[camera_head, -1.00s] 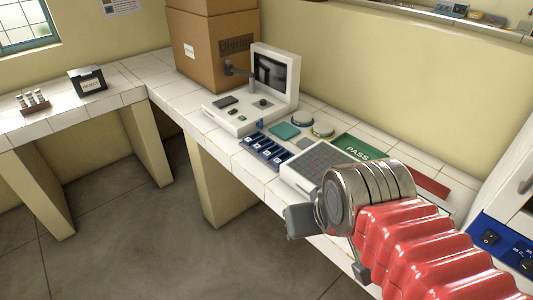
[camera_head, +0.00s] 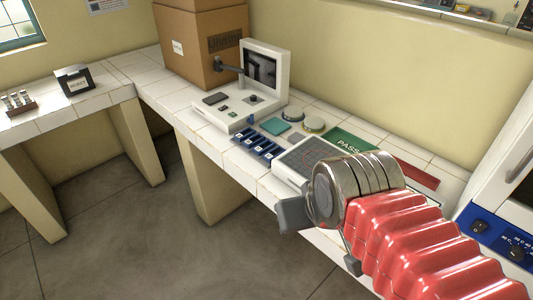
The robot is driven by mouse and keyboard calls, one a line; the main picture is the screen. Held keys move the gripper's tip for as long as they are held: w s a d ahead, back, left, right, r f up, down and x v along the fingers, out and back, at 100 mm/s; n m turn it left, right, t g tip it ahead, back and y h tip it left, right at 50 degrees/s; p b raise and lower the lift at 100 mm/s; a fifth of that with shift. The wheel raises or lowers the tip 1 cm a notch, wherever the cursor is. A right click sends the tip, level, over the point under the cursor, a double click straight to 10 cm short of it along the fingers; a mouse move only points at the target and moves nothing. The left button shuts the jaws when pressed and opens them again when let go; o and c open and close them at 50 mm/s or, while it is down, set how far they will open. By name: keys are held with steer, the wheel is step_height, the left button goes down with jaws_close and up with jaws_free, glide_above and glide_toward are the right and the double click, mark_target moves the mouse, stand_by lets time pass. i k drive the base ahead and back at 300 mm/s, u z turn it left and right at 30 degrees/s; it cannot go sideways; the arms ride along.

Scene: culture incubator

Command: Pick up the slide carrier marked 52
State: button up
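A blue rack (camera_head: 257,147) with several small slots stands on the white tiled bench, in front of the white machine with a screen. Pale labels show on the items in it, but they are too small to read, so I cannot tell which slide carrier is marked 52. My gripper (camera_head: 292,216) is at the end of my red-sleeved arm, over the bench's front edge, right of and nearer than the rack. Only a grey part of it shows; its fingertips are mostly hidden, and I cannot tell whether it is open or shut. It is apart from the rack.
A grey gridded plate (camera_head: 304,159) lies between the rack and my arm. Behind are a teal pad (camera_head: 276,126), round dishes (camera_head: 313,125), a green PASS mat (camera_head: 350,143) and a red strip (camera_head: 415,177). The white screen machine (camera_head: 266,68) and cardboard box (camera_head: 200,45) stand farther back.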

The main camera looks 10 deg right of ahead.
mark_target(262, 148)
steer(key=u, duration=0.6)
steer(key=i, duration=1.45)
steer(key=z, duration=0.25)
